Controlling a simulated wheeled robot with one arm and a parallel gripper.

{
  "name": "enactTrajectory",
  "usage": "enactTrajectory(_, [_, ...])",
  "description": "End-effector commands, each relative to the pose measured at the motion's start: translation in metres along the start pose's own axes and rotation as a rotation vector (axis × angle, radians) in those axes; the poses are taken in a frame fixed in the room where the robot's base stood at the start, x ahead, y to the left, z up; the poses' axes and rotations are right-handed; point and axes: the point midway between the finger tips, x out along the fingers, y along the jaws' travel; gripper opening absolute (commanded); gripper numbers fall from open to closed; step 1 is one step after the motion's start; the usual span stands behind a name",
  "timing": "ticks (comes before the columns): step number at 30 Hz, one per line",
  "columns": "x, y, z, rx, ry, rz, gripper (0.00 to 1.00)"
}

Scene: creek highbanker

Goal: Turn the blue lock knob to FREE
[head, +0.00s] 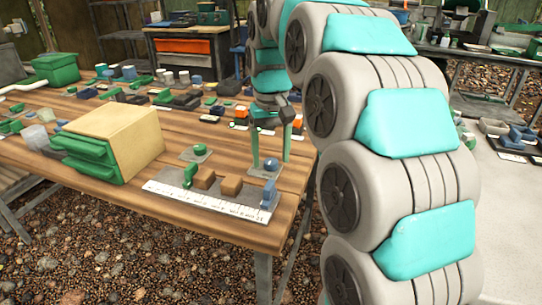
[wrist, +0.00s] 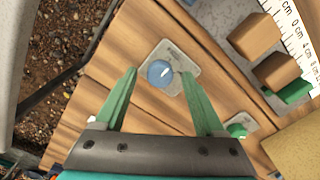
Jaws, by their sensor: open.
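The blue lock knob (head: 271,164) is a round blue cap on a small grey plate (wrist: 186,88) near the table's right end. It also shows in the wrist view (wrist: 159,74), upper middle, with a white highlight. Any lettering on the plate is too small to read. My gripper (head: 271,157) points down over the knob with its two green fingers apart. In the wrist view, the fingertips (wrist: 159,71) lie to either side of the knob with gaps; I cannot tell how far above the plate they are. Nothing is held.
A ruled white strip (head: 225,208) with two wooden blocks (head: 231,185), a green piece (head: 190,174) and a blue piece (head: 268,194) lies along the table's front edge. A green knob (head: 199,149) on a plate and a tan box with green drawers (head: 85,158) stand left.

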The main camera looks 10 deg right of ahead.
Motion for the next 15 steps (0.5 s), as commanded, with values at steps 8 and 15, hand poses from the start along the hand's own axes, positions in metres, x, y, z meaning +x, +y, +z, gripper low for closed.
enactTrajectory(8, [-0.034,0.0,-0.001,0.0,0.004,0.0,0.72])
enactTrajectory(15, [-0.06,0.0,0.0,0.0,0.002,0.0,0.72])
